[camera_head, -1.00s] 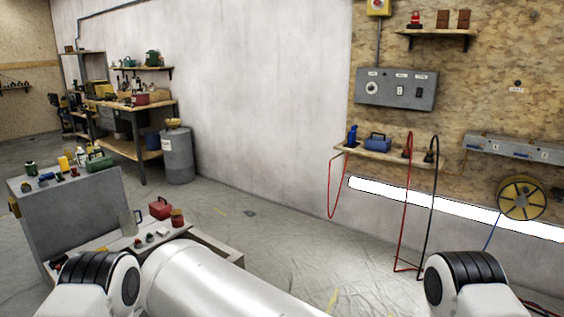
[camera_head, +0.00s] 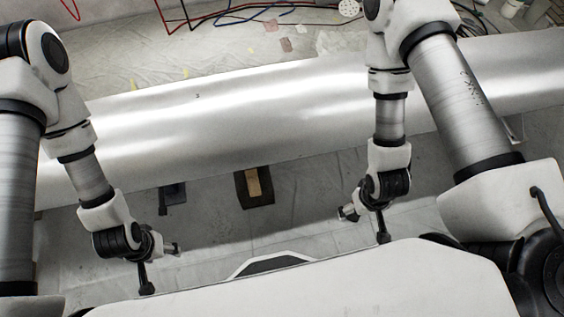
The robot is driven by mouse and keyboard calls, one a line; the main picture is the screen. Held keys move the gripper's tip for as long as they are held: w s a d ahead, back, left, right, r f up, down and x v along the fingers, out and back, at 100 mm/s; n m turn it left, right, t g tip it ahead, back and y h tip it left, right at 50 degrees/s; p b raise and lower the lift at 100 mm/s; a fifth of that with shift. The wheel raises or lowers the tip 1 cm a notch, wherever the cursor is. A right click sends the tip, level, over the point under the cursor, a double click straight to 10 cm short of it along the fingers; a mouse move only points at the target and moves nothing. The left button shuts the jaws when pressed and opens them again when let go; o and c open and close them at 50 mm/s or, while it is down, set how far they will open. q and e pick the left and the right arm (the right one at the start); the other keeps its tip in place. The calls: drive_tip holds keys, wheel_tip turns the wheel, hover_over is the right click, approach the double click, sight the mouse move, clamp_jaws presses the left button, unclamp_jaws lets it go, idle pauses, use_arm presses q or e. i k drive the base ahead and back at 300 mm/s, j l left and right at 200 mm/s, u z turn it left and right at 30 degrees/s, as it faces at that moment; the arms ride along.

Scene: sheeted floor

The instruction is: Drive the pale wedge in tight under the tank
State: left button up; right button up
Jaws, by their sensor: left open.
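The tank (camera_head: 230,130) is a long shiny silver cylinder lying across the camera_head view. At its near lower edge, a pale tan piece (camera_head: 254,182), which looks like the wedge, shows within a dark block (camera_head: 257,202). From above I cannot tell how tightly it sits against the tank. My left gripper (camera_head: 162,269) is open and empty, left of the wedge and on the near side of the tank. My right gripper (camera_head: 364,226) has its fingers spread and is empty, right of the wedge.
Another dark piece (camera_head: 172,198) sits at the tank's near edge, left of the wedge. Red and blue cables (camera_head: 240,14) lie on the sheeted floor beyond the tank. Pale sheeted floor (camera_head: 310,200) is clear between the dark block and my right gripper.

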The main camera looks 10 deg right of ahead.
sight(251, 175)
drive_tip(key=k+l+z, duration=0.1)
drive_tip(key=l, duration=0.2)
drive_tip(key=k+l+z, duration=0.25)
drive_tip(key=l, duration=0.4)
drive_tip(key=k+l+z, duration=0.1)
drive_tip(key=k+l, duration=0.15)
drive_tip(key=l, duration=0.1)
